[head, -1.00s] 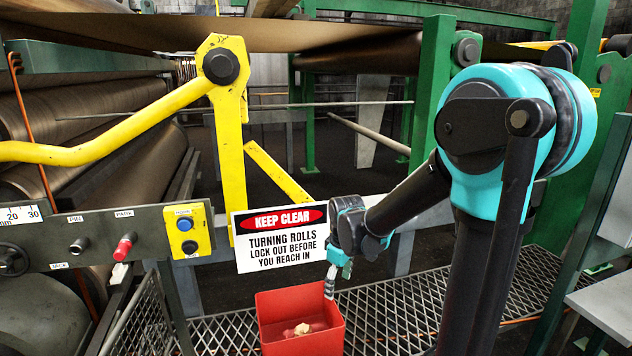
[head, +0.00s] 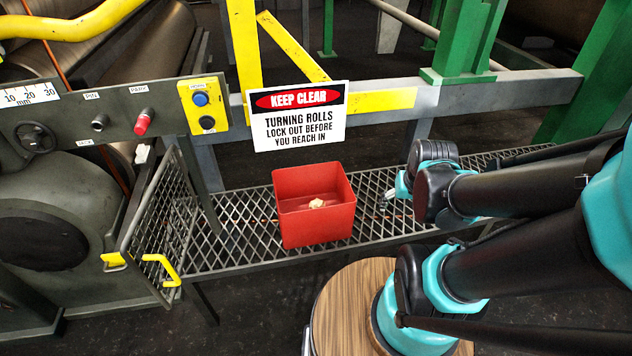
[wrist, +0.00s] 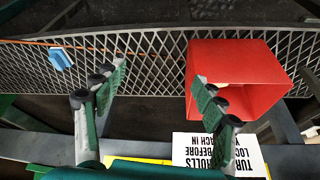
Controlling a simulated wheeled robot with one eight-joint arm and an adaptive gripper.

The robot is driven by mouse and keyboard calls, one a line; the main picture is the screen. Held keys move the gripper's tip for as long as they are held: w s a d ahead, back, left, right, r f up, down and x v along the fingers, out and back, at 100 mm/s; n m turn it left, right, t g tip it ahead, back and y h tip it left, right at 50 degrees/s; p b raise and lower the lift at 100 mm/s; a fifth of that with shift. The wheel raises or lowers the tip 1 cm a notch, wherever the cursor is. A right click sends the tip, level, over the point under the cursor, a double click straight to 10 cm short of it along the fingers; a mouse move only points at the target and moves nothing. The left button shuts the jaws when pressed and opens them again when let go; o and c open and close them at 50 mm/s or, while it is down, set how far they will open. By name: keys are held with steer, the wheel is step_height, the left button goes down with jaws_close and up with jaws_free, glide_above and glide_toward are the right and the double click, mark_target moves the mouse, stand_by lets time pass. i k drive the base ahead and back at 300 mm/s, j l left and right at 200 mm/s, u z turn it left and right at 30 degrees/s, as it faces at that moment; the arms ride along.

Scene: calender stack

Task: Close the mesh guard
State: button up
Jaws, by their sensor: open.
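The mesh guard (head: 165,218) is a dark-framed mesh panel in the lower left of the head view. It stands angled out beside the machine's round grey roll. A yellow handle (head: 162,268) is on its lower edge, with a yellow catch (head: 113,262) just left of it. My gripper (head: 400,190) is over the mesh walkway, right of the red bin and well right of the guard. In the wrist view my gripper (wrist: 160,83) has its fingers wide apart with nothing between them. The guard is not seen in the wrist view.
A red bin (head: 318,225) with a pale lump inside stands on the mesh walkway (head: 235,245). A warning sign (head: 298,117) hangs behind it. The control panel (head: 75,118) with knobs is above the guard. A light blue object (wrist: 60,58) shows on the walkway in the wrist view.

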mark_target(124, 248)
steer(key=u, duration=1.8)
steer(key=k+j+u, duration=0.45)
steer(key=k+j, duration=0.2)
steer(key=j, duration=0.2)
